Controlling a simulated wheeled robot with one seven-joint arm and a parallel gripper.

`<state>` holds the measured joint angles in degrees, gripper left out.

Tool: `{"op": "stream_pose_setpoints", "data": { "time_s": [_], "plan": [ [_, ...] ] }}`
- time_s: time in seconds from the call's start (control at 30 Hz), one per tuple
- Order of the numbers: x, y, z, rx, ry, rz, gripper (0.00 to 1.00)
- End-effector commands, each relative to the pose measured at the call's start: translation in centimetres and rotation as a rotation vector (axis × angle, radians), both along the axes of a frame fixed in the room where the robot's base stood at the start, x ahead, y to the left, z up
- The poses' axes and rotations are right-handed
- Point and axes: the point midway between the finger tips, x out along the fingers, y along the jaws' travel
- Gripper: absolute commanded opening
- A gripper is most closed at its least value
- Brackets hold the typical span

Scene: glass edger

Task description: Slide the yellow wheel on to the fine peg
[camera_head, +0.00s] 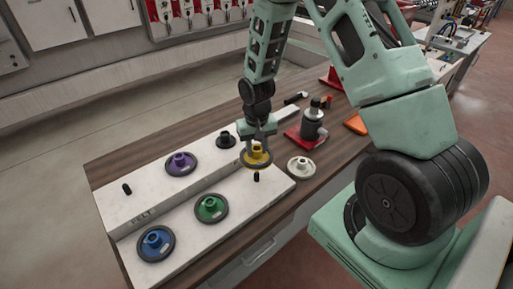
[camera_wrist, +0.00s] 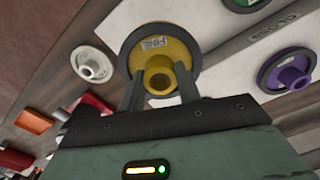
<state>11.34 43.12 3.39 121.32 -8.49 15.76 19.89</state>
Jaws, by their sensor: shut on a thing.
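My gripper (camera_head: 260,143) points down and is shut on the hub of the yellow wheel (camera_head: 257,158). In the wrist view the yellow wheel (camera_wrist: 150,50) has a dark rim and a label reading FINE, with its hub between the two fingers (camera_wrist: 160,90). In the head view a bare black peg (camera_head: 256,177) shows just in front of the wheel, on the front level of the white stepped board (camera_head: 262,199). The wheel looks raised above the board; the exact gap cannot be told. Another bare black peg (camera_head: 127,189) stands at the left of the back level.
The front level holds a blue wheel (camera_head: 156,243) and a green wheel (camera_head: 211,208). The back level holds a purple wheel (camera_head: 181,163) and a black wheel (camera_head: 226,140). A white wheel (camera_head: 301,167) lies on the wooden table, right of the board, near a dark bottle (camera_head: 312,125).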

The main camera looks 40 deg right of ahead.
Motion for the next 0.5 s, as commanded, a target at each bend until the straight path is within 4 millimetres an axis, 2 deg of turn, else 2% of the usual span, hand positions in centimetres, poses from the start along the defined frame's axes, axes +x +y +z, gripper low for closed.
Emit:
{"op": "stream_pose_setpoints", "data": {
  "time_s": [0.27,0.5],
  "plan": [
    [0.0,0.0,-1.1,0.0,0.0,0.001,0.0],
    [0.0,0.0,-3.2,-0.001,0.0,0.001,0.0]
  ]
}}
